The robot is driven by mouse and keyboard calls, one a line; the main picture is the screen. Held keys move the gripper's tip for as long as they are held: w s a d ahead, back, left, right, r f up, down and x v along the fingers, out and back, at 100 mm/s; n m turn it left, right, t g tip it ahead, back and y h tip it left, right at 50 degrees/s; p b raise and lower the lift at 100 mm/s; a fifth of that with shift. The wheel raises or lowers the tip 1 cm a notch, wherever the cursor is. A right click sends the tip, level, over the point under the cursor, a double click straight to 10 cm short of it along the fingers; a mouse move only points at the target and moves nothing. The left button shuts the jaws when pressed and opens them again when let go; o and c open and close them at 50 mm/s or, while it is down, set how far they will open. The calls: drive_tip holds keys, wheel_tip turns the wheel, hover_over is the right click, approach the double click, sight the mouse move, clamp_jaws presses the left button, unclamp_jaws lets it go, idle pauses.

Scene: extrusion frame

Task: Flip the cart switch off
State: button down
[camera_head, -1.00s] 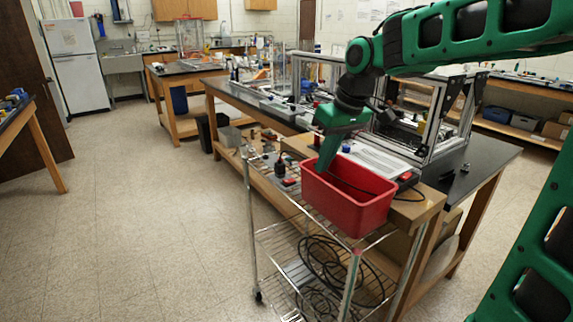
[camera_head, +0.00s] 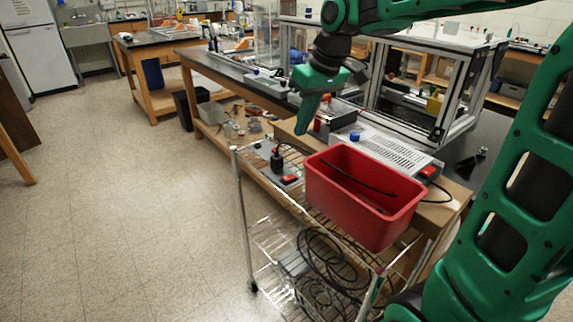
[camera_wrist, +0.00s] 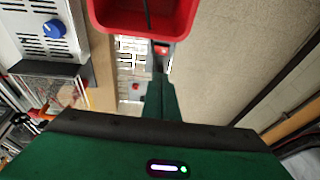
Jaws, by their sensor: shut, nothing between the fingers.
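In the head view, a grey box with a red switch (camera_head: 290,178) sits on the top shelf of the wire cart (camera_head: 238,150), left of the red bin. A black plug (camera_head: 277,160) stands beside it. Whether the switch is on or off is too small to tell. My gripper (camera_head: 303,131) is shut and empty, pointing down, above and beyond the switch box and apart from it. In the wrist view, my gripper (camera_wrist: 160,75) points toward the bin, with small red-marked parts on the cart near its tip, partly hidden by the finger.
The red bin (camera_head: 365,205) stands on the cart, close right of the switch. A grey powered unit (camera_head: 385,147) with its own red switch (camera_head: 428,171) and a blue knob sits on the workbench behind. An aluminium frame stands beyond. Floor at left is clear.

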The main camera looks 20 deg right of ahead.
drive_tip(key=shift+f, duration=0.15)
approach(285, 177)
drive_tip(key=x, duration=0.5)
drive_tip(key=shift+w, duration=0.2)
drive_tip(key=shift+a+f, duration=0.1)
drive_tip(key=shift+f, duration=0.4)
